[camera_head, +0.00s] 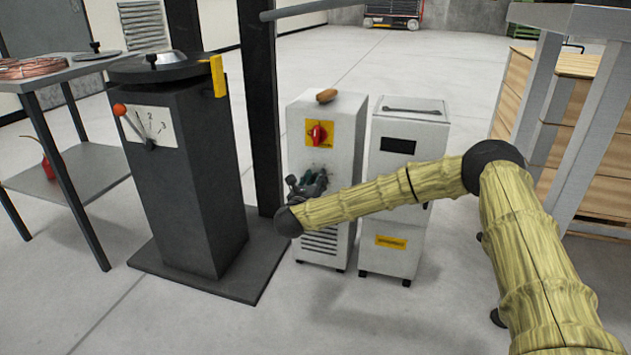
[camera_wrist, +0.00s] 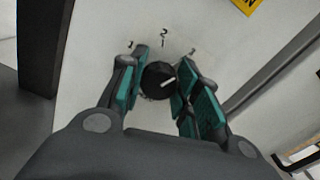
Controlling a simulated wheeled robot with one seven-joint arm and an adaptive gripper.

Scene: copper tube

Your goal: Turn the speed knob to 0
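The speed knob (camera_wrist: 158,80) is black and round with a white pointer line, and sits on a white panel in the wrist view. Its line slants toward the upper right, below the mark 3. The marks 1, 2 and 3 show around its top; no 0 is visible. In the head view my gripper (camera_head: 307,185) is at the front of the white cabinet (camera_head: 340,113), and the knob is hidden there.
A red switch (camera_head: 319,133) on a yellow plate is above my gripper. A second white cabinet (camera_head: 402,170) stands close at the right.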

